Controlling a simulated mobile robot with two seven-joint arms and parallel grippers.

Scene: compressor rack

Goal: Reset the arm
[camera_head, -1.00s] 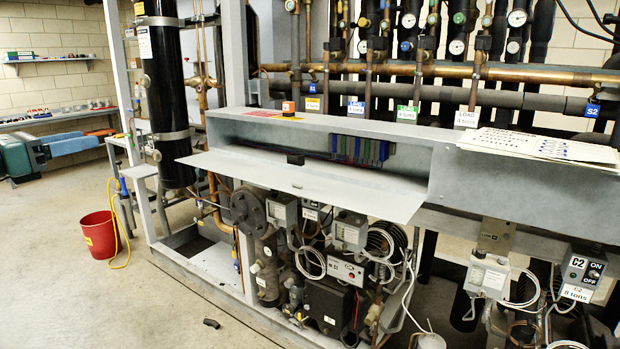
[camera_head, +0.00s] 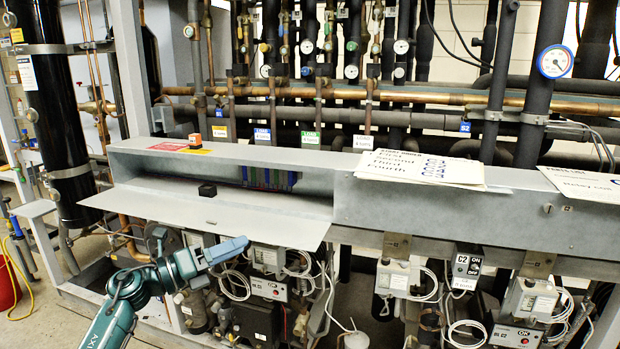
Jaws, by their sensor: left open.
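My left gripper (camera_head: 228,250) and arm (camera_head: 140,288) come in from the lower left in the head view. The arm is teal and bent, and the gripper points right, in front of the compressor rack below the open grey panel (camera_head: 225,219). No object shows between its fingers. My right gripper is not in view.
The panel is folded down from a long grey box (camera_head: 440,213), with a small black block (camera_head: 207,190) on it. An orange-topped block (camera_head: 195,140) and printed sheets (camera_head: 420,168) lie on top. Valves, cables and compressors fill the rack. A red bucket (camera_head: 8,285) stands at the left edge.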

